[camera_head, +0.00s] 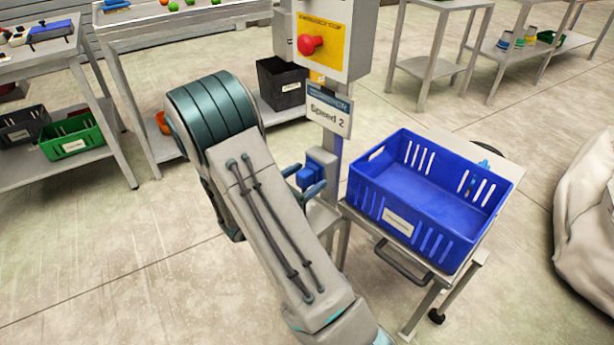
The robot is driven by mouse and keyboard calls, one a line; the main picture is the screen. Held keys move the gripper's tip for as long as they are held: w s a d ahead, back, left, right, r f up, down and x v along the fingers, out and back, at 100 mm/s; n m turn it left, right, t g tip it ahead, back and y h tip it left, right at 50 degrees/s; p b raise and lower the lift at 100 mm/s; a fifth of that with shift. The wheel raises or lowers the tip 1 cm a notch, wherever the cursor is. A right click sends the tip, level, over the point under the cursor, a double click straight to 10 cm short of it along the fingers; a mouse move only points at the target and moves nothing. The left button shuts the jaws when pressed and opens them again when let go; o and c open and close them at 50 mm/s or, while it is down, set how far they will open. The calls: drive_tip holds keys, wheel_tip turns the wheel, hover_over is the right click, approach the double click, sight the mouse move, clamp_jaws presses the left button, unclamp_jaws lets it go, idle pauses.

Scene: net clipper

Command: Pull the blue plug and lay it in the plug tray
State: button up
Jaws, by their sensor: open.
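A blue plug (305,178) sits at the front of a blue socket box (321,160) on the grey post, below the "Speed 2" sign. My gripper (304,181) is open, with two dark blue-grey fingers on either side of the plug. I cannot tell whether they touch it. The gripper's body is hidden behind my arm. A large blue slatted crate (398,222) with a pale label stands on a cart to the right of the post. It looks empty, and its label is too small to read, so I cannot tell if it is the plug tray.
A yellow emergency-stop box with a red button (310,44) tops the post. The cart (480,262) with its dark handle stands close right of my arm. Shelving with a green bin (72,138) is at left. A pale covered bulk (590,215) is at far right.

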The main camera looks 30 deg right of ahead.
sight(299, 182)
clamp_jaws()
drive_tip(key=shift+p+v, duration=0.3)
drive_tip(key=shift+v, duration=2.75)
